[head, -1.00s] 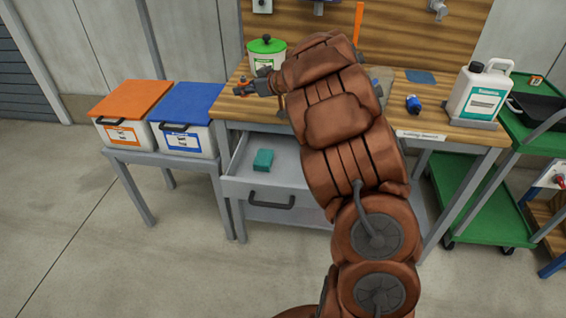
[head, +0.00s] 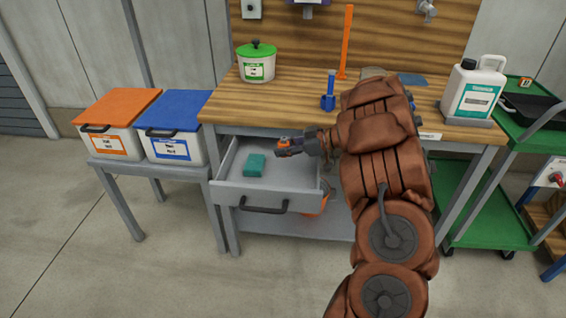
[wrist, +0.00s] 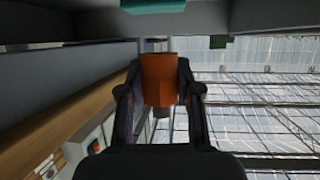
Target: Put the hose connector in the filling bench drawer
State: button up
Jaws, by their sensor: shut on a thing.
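The hose connector (head: 290,148) is orange and grey. It sits in my gripper (head: 306,144), which is shut on it. In the wrist view the connector (wrist: 158,80) is an orange body held between the two fingers of my gripper (wrist: 159,92). The filling bench drawer (head: 262,193) is pulled open below the bench top. My gripper is above the right part of the drawer, and the connector appears held over its inside, apart from the floor of the drawer. My arm covers part of the bench's right side.
A teal sponge-like block (head: 254,165) lies in the drawer; it also shows in the wrist view (wrist: 152,6). The bench top (head: 290,100) above holds a green-lidded pot (head: 257,65), a blue fitting (head: 328,95) and a white jug (head: 474,90). An orange bucket (head: 316,205) is below.

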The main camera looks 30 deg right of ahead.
jog(key=shift+f, duration=2.55)
jog(key=shift+f, duration=0.65)
jog(key=o, duration=0.9)
jog(key=shift+a+f, duration=0.1)
jog(key=shift+s, duration=0.1)
jog(key=shift+r, duration=0.3)
jog(key=v, duration=0.8)
jog(key=r+v, duration=0.1)
jog(key=v, duration=0.3)
